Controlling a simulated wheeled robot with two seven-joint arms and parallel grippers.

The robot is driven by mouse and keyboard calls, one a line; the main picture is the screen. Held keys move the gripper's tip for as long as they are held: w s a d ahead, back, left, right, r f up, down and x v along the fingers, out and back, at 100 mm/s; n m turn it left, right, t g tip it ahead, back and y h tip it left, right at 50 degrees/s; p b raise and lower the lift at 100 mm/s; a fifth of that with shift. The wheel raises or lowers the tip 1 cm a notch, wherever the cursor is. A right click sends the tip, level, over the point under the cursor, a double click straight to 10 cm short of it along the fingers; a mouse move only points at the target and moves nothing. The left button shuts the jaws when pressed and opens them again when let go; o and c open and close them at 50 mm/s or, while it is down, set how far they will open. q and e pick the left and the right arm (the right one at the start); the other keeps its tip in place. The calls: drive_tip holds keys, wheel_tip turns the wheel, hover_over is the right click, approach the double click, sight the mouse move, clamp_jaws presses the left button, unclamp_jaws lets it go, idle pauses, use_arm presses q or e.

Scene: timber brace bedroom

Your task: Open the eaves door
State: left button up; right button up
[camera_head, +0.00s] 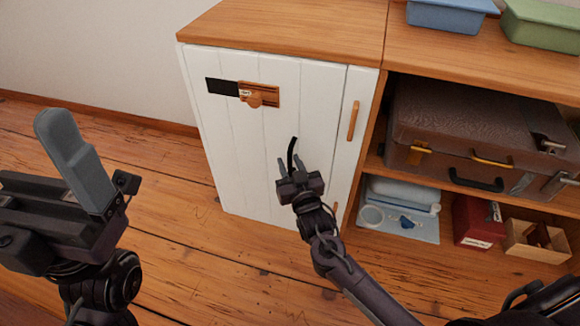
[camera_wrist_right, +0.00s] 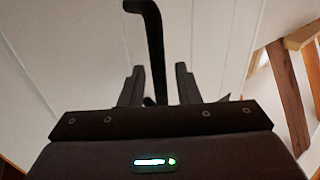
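The eaves door (camera_head: 240,140) is a white planked door in the low cabinet, and it looks shut. A wooden latch (camera_head: 266,97) with a round knob and small label sits high on it, beside a black plate (camera_head: 221,87). A black curved handle (camera_head: 292,150) stands out from the door's lower right part. My right gripper (camera_head: 297,172) is open at this handle. In the right wrist view the handle (camera_wrist_right: 154,45) passes between the two spread fingers, with gaps on both sides. My left gripper (camera_head: 85,165) is at the left, away from the door; its finger gap is hidden.
A wooden bar (camera_head: 353,121) is on the white strip right of the door. Open shelves at right hold a brown suitcase (camera_head: 475,125), a red box (camera_head: 477,220) and a wooden crate (camera_head: 535,240). Blue (camera_head: 450,14) and green (camera_head: 543,24) bins stand on top. The floor (camera_head: 200,250) before the door is clear.

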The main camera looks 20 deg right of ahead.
drive_tip(key=shift+w, duration=0.25)
drive_tip(key=shift+c, duration=0.2)
clamp_jaws()
drive_tip(key=shift+s, duration=0.1)
